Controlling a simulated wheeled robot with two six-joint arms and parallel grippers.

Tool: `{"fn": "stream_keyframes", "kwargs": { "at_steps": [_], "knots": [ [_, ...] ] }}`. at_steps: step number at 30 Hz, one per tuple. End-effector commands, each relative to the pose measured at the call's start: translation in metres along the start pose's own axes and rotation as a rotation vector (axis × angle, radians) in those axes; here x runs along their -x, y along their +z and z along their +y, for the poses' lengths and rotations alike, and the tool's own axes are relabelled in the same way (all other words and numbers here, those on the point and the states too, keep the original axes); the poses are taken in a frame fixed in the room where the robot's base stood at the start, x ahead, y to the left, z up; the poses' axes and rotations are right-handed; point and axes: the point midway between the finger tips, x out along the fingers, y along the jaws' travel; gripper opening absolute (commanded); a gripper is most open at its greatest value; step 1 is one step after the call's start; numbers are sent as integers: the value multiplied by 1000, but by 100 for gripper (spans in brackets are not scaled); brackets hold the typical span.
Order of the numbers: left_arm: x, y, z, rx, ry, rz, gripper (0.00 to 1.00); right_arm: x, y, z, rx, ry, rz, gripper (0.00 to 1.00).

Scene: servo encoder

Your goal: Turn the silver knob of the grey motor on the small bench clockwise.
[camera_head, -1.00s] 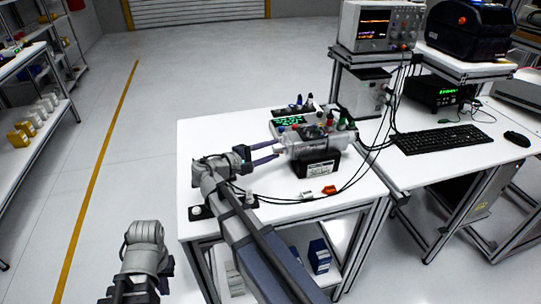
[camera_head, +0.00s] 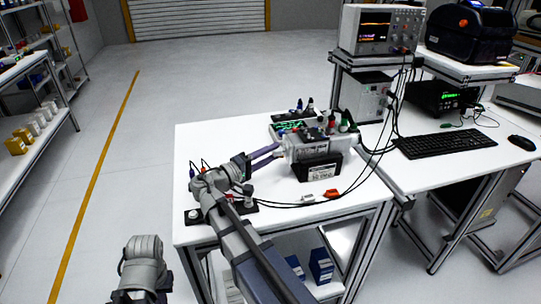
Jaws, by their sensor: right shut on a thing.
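The grey motor (camera_head: 312,146) sits on a black block (camera_head: 318,168) on the white small bench (camera_head: 222,140). My right gripper (camera_head: 278,152) reaches the motor's left end from the left. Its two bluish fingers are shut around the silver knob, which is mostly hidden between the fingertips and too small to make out. My left arm shows only as grey links at the bottom left; its gripper is out of view.
A circuit board (camera_head: 290,125) and several coloured terminals stand behind and on the motor. Black cables, a small orange connector (camera_head: 331,193) and a white one (camera_head: 308,198) lie in front. A keyboard (camera_head: 444,145) lies on the right desk. The bench's back left is clear.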

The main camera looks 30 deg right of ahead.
Motion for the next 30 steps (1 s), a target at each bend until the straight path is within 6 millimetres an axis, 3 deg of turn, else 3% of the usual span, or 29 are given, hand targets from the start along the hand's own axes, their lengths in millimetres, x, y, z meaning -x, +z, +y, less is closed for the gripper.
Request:
{"fn": "stream_keyframes", "kwargs": {
  "at_steps": [10, 11, 18, 26, 30],
  "knots": [
    [0, 0, 0, 0, 0, 0, 0, 0, 2, -1, -1, -4, -4, 0],
    [0, 0, 0, 0, 0, 0, 0, 0, 2, -1, -1, -5, -4, 44],
    [0, 0, 0, 0, 0, 0, 0, 0, 1, -1, 0, -2, -2, 71],
    [0, 0, 0, 0, 0, 0, 0, 1, 0, 0, 0, -1, -1, 72],
    [-1, 0, 0, 0, 0, 0, 0, 13, 0, -1, 0, -1, 0, 72]
  ]
}}
